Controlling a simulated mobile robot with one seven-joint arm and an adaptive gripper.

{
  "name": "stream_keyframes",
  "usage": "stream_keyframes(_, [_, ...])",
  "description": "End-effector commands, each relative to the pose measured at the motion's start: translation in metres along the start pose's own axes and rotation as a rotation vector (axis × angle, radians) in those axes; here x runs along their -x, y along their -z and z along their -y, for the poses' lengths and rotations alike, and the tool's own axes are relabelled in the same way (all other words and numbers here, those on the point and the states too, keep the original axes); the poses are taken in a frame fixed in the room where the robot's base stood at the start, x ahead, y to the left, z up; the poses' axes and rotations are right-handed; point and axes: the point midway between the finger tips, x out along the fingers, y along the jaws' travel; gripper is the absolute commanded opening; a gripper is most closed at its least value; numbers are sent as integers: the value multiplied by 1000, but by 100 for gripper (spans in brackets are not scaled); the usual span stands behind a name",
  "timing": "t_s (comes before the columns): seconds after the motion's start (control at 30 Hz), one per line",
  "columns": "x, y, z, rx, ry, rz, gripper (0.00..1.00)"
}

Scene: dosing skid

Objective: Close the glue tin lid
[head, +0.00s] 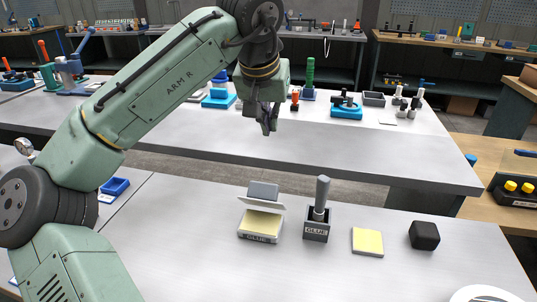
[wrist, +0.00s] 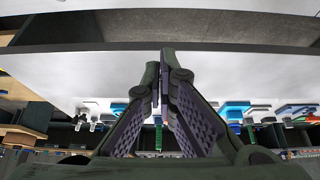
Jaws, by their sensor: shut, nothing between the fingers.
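The glue tin (head: 259,227) stands on the near grey table, with yellow glue showing inside. Its pale lid (head: 262,204) is hinged up at the back and tilted open. A dark grey block shape (head: 263,190) shows just above and behind the lid; I cannot tell whether it is joined to it. My gripper (head: 268,128) is up in the air, above and beyond the tin, and apart from it. In the wrist view my gripper (wrist: 162,75) has its fingertips together with nothing between them. The tin does not show in the wrist view.
Right of the tin stand a dark glue pot (head: 316,231) with an upright grey handle (head: 321,192), a yellow pad (head: 367,242) and a black block (head: 424,235). A white round dish (head: 481,296) sits at the front right.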

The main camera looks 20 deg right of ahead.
Motion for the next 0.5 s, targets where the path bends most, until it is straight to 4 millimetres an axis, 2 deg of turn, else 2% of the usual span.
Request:
stream_keyframes(0.23, [-22, -8, 1, 7, 15, 45, 0])
stream_keyframes(0.5, [-79, -10, 2, 5, 13, 44, 0])
